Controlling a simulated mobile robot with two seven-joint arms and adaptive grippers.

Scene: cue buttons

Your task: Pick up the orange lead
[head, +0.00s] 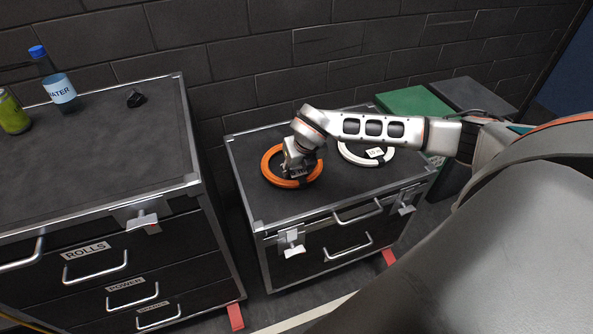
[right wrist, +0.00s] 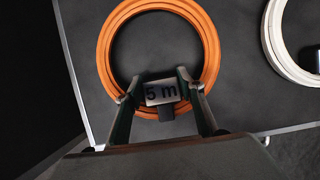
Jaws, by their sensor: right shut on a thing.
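The orange lead (head: 270,171) is a flat coil on top of the small dark cabinet, left of its middle. It also shows in the right wrist view (right wrist: 105,48), with a "5 m" label (right wrist: 160,92) on its near side. My right gripper (head: 298,172) reaches down onto the near side of the coil. In the right wrist view its fingers (right wrist: 160,95) are on both sides of the labelled part, shut on the lead. The coil appears to lie flat on the cabinet top. My left gripper is not in view.
A white coil (head: 349,154) lies right of the orange one on the same cabinet top (head: 262,207). A larger cabinet at left bears a water bottle (head: 58,85), a green can (head: 12,112) and a small black object (head: 135,98). Green (head: 412,102) and dark cases stand at right.

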